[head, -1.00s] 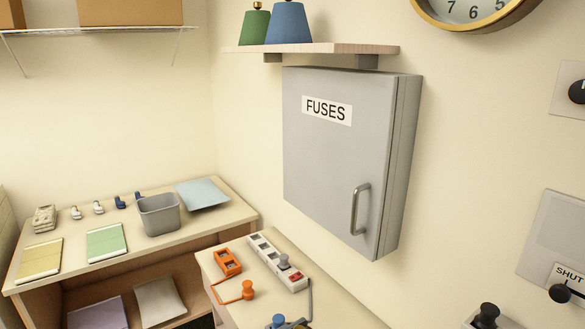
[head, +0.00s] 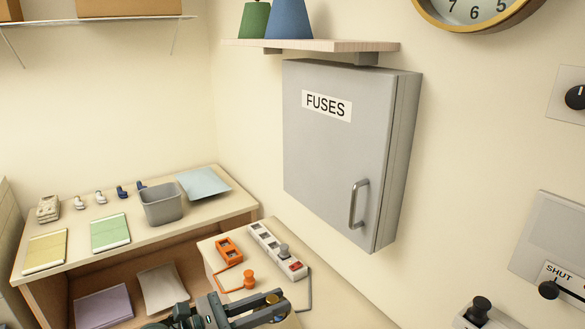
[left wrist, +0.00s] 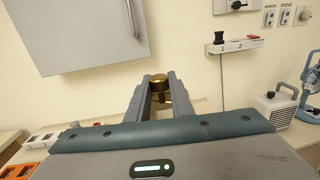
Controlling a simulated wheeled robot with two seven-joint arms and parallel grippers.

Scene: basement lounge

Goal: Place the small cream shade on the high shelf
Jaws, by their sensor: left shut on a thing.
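My left gripper (head: 271,304) comes in at the bottom of the head view. Its fingers are closed around a brass knob (left wrist: 158,82), seen between the fingertips in the left wrist view. The knob matches those on the other shades; the small cream shade's body below it is mostly hidden by the fingers and frame edge. The high shelf (head: 350,46) is a pale wood board on the wall above the grey fuse box. A green shade (head: 255,20) and a blue shade (head: 288,18) stand at its left end. Its right part is bare. My right gripper is out of view.
The grey fuse box (head: 330,160) juts from the wall under the shelf, with a handle at its right. A low bench holds an orange block (head: 229,250) and a power strip (head: 276,250). A clock (head: 475,10) hangs right of the shelf.

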